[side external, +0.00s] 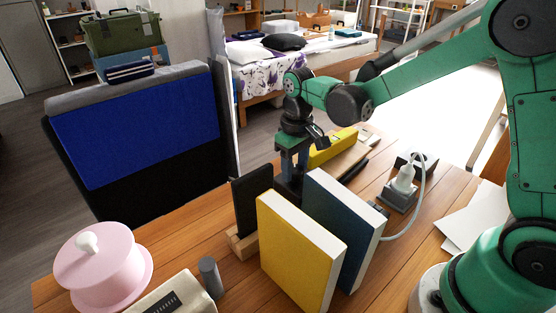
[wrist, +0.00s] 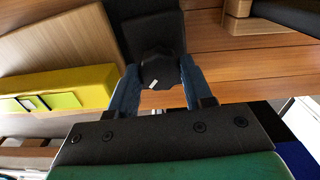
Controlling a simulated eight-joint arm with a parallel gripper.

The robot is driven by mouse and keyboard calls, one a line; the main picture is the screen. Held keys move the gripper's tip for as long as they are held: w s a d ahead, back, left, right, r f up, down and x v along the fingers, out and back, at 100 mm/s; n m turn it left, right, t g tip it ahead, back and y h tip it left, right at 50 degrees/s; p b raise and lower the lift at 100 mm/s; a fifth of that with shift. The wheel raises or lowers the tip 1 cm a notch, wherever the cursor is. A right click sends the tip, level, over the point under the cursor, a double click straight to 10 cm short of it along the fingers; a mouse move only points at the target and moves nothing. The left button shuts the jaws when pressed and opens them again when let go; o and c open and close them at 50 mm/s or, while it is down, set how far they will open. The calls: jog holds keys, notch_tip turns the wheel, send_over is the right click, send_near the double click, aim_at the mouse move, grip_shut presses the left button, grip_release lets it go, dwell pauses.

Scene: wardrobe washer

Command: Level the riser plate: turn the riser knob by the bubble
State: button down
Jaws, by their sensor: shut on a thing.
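My gripper (wrist: 162,88) points down with its two blue fingers on either side of a black knob (wrist: 158,66) that has a short white mark. The fingers are shut on it. The knob sits by a black block (wrist: 150,22). A pale wooden plate (wrist: 62,48) lies left of the knob in the wrist view. A yellow bar with yellow-green windows (wrist: 60,90), which looks like the bubble level, lies by it. The bar also shows in the side view (side external: 333,148). There, my gripper (side external: 290,168) is behind the upright books, and the knob is hidden. The bubble is too small to read.
A yellow book (side external: 295,250) and a blue book (side external: 335,230) stand upright in front of my gripper. A black panel on a wooden foot (side external: 251,198) stands left. A white plug with a cable (side external: 404,178) is at right.

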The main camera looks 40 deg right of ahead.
aim_at(295, 169)
jog(key=n, duration=0.4)
jog(key=shift+n, duration=2.1)
jog(key=shift+c, duration=1.7)
grip_release()
jog(key=shift+r, duration=2.8)
